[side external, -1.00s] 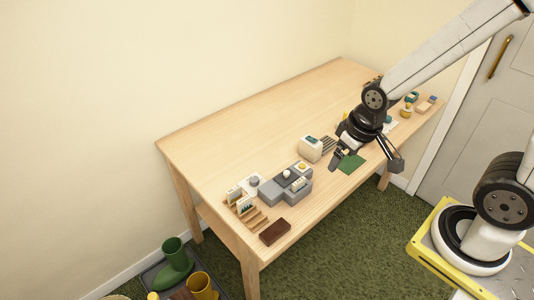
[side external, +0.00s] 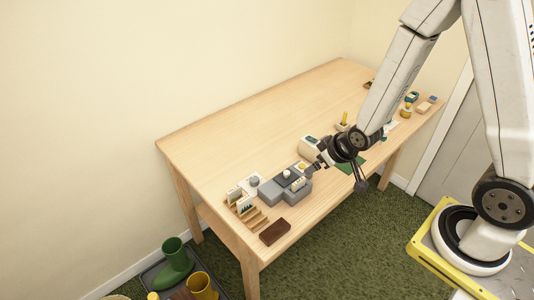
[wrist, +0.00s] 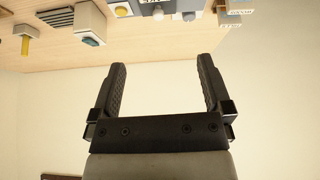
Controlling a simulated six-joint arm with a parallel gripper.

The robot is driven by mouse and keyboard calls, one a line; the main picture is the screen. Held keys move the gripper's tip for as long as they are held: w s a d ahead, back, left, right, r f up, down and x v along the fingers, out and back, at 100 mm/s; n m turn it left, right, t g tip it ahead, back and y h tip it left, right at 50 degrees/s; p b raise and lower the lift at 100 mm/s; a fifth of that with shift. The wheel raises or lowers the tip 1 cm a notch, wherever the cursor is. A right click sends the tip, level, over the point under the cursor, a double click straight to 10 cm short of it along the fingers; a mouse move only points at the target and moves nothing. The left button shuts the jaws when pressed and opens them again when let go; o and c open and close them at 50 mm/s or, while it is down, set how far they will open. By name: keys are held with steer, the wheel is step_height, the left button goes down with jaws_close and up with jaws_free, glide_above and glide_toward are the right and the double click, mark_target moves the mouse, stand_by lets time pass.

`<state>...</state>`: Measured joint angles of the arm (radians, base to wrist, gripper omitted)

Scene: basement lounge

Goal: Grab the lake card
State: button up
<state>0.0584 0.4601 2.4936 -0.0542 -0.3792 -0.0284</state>
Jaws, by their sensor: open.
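Small picture cards stand in a slotted wooden rack (side external: 261,219) at the near left of the table. One white card (side external: 234,193) is at its back and another card with a dark green picture (side external: 245,205) is in front. The pictures are too small to tell which is the lake card. My gripper (side external: 318,161) is over the table, to the right of the rack and beside the grey block device. In the wrist view my gripper (wrist: 161,62) is open with nothing between its fingers. White labels (wrist: 240,12) with unreadable upside-down lettering show at the top right there.
A grey stepped device (side external: 285,190) stands between the rack and my gripper. A cream box (side external: 308,146) is close behind my gripper. A dark brown block (side external: 275,232) lies near the front edge. The table's back left (side external: 240,130) is clear.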

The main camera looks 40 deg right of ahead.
step_height(320, 180, down, 6)
steer(key=w+t, duration=0.1)
steer(key=t, duration=0.6)
glide_toward(301, 184)
steer(key=shift+w, duration=0.3)
steer(key=shift+x, duration=1.3)
steer(key=shift+w, duration=0.1)
steer(key=shift+x, duration=2.55)
steer(key=shift+a, duration=0.1)
steer(key=c, duration=1.1)
